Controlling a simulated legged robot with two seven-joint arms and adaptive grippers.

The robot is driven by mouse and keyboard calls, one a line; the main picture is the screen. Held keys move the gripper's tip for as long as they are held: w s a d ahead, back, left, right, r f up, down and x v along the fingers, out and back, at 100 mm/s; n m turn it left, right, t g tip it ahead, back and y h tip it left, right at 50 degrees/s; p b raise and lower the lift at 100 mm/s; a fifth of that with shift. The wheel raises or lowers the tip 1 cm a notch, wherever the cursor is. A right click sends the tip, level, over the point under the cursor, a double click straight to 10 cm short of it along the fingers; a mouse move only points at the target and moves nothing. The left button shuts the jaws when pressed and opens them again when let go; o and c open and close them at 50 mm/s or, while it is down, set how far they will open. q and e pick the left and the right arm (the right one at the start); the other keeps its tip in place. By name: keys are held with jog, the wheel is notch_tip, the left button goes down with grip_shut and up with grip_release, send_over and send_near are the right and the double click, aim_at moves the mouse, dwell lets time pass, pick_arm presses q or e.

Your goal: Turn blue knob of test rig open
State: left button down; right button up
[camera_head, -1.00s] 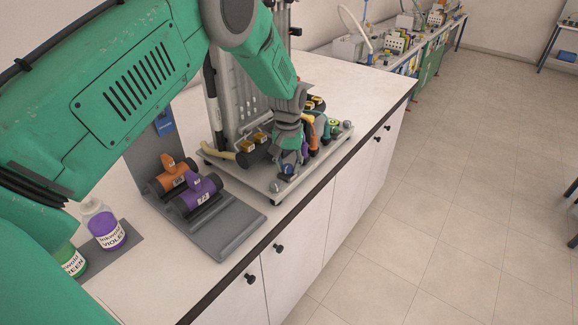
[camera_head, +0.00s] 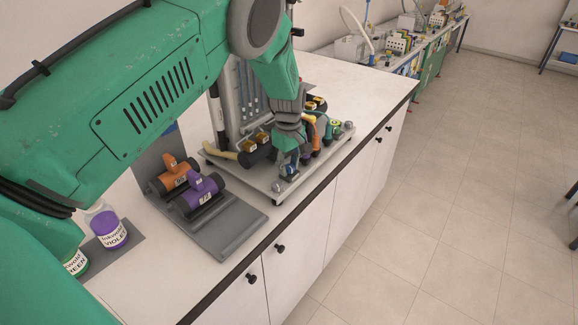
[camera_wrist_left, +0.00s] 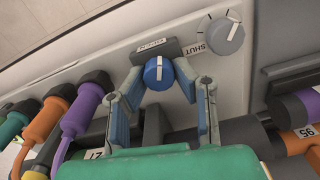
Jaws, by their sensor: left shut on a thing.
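The test rig (camera_head: 248,178) is a grey base plate with an upright panel, standing on the white bench. Its blue knob (camera_wrist_left: 158,73) with a white pointer line shows in the left wrist view, between an OPEN label (camera_wrist_left: 153,44) and a SHUT label (camera_wrist_left: 194,48). The pointer line runs nearly straight up in that view. My left gripper (camera_head: 288,168) reaches down to the rig's front. In the left wrist view its fingers (camera_wrist_left: 161,82) are shut on the blue knob, one on each side. My right gripper is not in view.
A grey knob (camera_wrist_left: 222,36) sits beside the SHUT label. Orange and purple plugs (camera_wrist_left: 82,110) stand left of the fingers. A grey stand (camera_head: 225,232) with orange (camera_head: 173,172) and purple (camera_head: 202,190) valves and a violet ink bottle (camera_head: 108,228) are left of the rig.

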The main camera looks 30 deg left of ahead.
pick_arm(q)
jog(key=shift+w+d+r+n, duration=0.1)
jog(key=shift+r+n, duration=0.05)
jog(key=shift+n, duration=1)
jog(key=shift+w+r+n, duration=0.1)
jog(key=shift+r+n, duration=0.05)
jog(key=shift+n, duration=1)
jog(key=c, duration=1.3)
grip_release()
jog(key=shift+d, duration=0.15)
